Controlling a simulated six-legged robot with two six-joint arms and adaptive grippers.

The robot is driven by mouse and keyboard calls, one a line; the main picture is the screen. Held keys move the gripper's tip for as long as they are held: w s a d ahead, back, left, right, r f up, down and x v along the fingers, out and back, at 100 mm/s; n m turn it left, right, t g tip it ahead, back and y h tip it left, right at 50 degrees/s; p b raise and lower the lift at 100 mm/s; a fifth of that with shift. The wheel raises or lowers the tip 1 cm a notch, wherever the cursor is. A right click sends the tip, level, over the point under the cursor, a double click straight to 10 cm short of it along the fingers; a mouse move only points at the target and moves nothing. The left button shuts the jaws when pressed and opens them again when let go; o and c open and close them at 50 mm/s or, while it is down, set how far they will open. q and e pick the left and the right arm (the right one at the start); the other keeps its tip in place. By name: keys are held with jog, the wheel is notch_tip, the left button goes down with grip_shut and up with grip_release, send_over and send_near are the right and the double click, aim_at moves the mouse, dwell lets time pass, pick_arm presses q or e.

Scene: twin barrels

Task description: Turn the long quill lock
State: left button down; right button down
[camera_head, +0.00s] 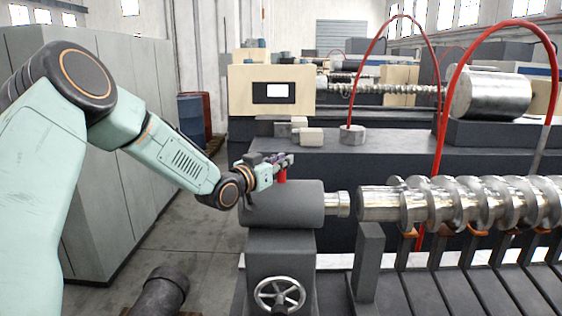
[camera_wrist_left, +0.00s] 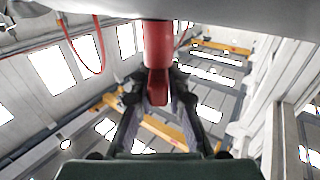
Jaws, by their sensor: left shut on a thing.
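A red lever (camera_head: 283,177), taken to be the long quill lock, stands on top of the dark grey tailstock body (camera_head: 300,207). My left gripper (camera_head: 284,162) reaches in from the left over the tailstock and is shut on the red lever near its top. In the left wrist view the red lever (camera_wrist_left: 158,42) hangs down from the picture's top edge, and its end sits between the two dark fingers of my left gripper (camera_wrist_left: 158,97). The fingers partly hide the end of the lever. My right gripper is in neither view.
A metal quill (camera_head: 338,204) projects right from the tailstock towards a large steel screw (camera_head: 450,203). A handwheel (camera_head: 279,295) is on the tailstock's front. Red hoses (camera_head: 455,100) arch at right. Grey cabinets (camera_head: 95,140) stand at left, with open floor between.

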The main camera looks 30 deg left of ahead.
pick_arm(q)
jog(key=shift+d+n+y+b, duration=0.1)
jog(key=shift+n+y+b, duration=0.2)
jog(key=shift+n+y, duration=0.35)
jog(key=shift+y, duration=0.45)
jog(key=n+y, duration=0.2)
jog(key=shift+d+y+b, duration=0.1)
jog(key=shift+y+b, duration=0.25)
jog(key=shift+y, duration=0.05)
jog(key=shift+n+g+y, duration=0.6)
jog(key=shift+n+y, duration=0.25)
jog(key=shift+y, duration=0.4)
jog(key=shift+n+g+y, duration=0.6)
jog(key=shift+n+y, duration=0.2)
jog(key=shift+y, duration=0.75)
jog(key=c, duration=1.3)
grip_release()
jog(key=shift+w+a, duration=0.1)
jog(key=shift+a, duration=0.1)
jog(key=shift+d, duration=0.1)
jog(key=v, duration=1.2)
jog(key=shift+r, duration=0.15)
